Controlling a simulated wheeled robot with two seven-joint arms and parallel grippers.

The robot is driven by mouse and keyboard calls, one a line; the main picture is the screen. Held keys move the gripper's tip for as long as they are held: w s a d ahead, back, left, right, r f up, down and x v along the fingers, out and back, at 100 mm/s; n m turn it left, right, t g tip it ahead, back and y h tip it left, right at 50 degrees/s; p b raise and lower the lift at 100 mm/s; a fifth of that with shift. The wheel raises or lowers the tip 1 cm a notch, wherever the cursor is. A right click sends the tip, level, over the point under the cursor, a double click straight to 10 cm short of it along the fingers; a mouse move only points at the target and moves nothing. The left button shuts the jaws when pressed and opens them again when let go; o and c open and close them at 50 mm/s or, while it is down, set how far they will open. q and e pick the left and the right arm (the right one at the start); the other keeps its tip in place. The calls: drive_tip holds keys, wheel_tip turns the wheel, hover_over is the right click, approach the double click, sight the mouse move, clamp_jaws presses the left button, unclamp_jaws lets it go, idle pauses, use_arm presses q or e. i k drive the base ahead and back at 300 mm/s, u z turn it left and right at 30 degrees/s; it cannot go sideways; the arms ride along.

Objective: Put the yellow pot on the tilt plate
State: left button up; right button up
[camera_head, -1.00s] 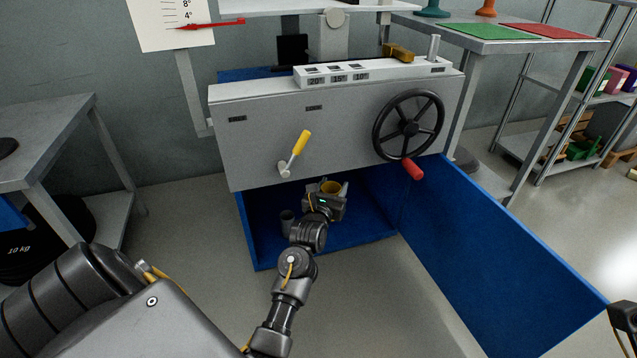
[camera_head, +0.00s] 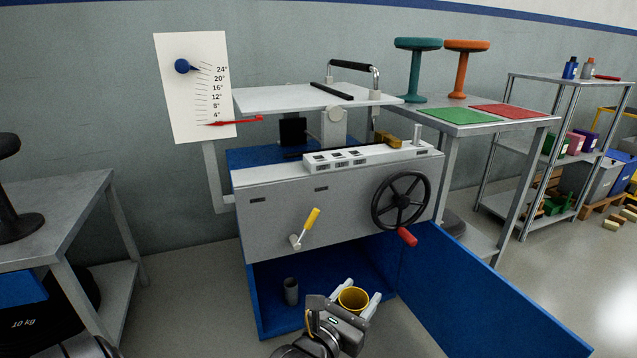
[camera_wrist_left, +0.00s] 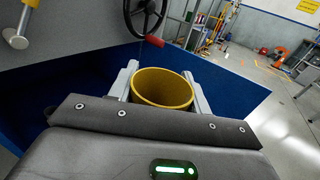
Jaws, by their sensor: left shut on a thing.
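The yellow pot (camera_head: 352,301) is held upright between the pale fingers of my left gripper (camera_head: 357,294), at the front of the blue cabinet's open lower compartment. In the left wrist view the pot (camera_wrist_left: 163,88) sits between the two fingers, its round open mouth facing up. The tilt plate (camera_head: 290,98) is a white plate on top of the grey machine, above and behind the pot. It looks about level and carries a dark strip and a black handle (camera_head: 350,65). My right gripper is out of view.
A grey front panel (camera_head: 270,210) with a yellow lever (camera_head: 312,218) and black handwheel (camera_head: 401,201) stands between pot and plate. A dark grey cylinder (camera_head: 291,291) stands in the compartment. The blue door (camera_head: 490,300) is open to the right. An angle scale (camera_head: 190,110) is at left.

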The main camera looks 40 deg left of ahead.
sight(320, 94)
drive_tip(key=z, duration=0.55)
drive_tip(key=k, duration=1.25)
drive_tip(key=z, duration=0.2)
drive_tip(key=i, duration=0.3)
drive_tip(key=u, duration=0.95)
drive_tip(key=i, duration=1.2)
drive_tip(key=z, duration=0.15)
